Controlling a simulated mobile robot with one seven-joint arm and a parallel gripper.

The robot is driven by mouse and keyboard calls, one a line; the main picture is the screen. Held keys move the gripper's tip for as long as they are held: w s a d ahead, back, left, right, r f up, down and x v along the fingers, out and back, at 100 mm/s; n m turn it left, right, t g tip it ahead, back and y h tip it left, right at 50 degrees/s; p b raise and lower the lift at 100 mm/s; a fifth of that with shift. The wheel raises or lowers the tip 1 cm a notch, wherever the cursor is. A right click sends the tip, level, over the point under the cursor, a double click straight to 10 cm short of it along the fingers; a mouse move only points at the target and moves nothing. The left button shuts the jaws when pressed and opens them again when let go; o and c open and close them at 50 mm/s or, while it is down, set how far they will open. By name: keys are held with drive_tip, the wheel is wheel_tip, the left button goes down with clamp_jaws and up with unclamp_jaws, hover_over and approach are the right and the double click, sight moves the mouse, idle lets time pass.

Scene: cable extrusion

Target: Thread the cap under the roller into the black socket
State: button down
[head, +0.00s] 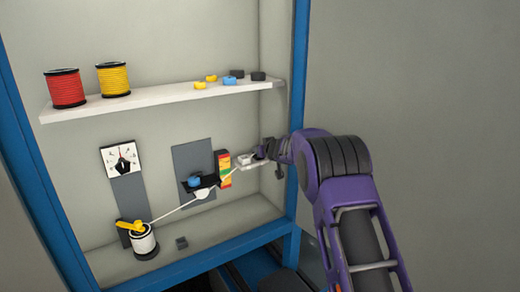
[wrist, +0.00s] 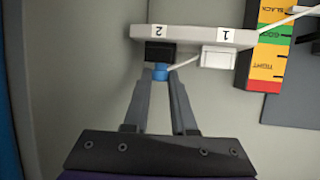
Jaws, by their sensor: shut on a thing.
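The blue cap (wrist: 160,72) is between my fingertips, at the end of the white cable (wrist: 185,62). My gripper (wrist: 161,76) is shut on it. The cap is right at the near face of the black socket (wrist: 160,52), marked 2, and lines up with it. I cannot tell whether it is inside. In the head view my gripper (head: 268,150) is at the right of the cabinet, and the cap is too small to make out. The cable (head: 174,211) runs from the white spool up past the lower side of the black roller (head: 205,183).
A white socket (wrist: 218,56), marked 1, sits beside the black one on the same plate (wrist: 190,36). A slack-to-tight gauge (wrist: 265,50) is close by. The white spool (head: 145,243) has a yellow crank (head: 130,226). The shelf (head: 150,98) above holds spools and small caps.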

drive_tip(key=c, duration=0.7)
unclamp_jaws()
drive_tip(key=shift+o, duration=0.2)
drive_tip(key=shift+s+d, duration=0.1)
drive_tip(key=b+v, duration=0.1)
drive_tip(key=v, duration=1.6)
drive_tip(key=shift+r+b, duration=0.25)
drive_tip(key=shift+b, duration=0.05)
drive_tip(key=shift+o, duration=0.2)
drive_tip(key=shift+s, duration=0.1)
drive_tip(key=o, duration=0.6)
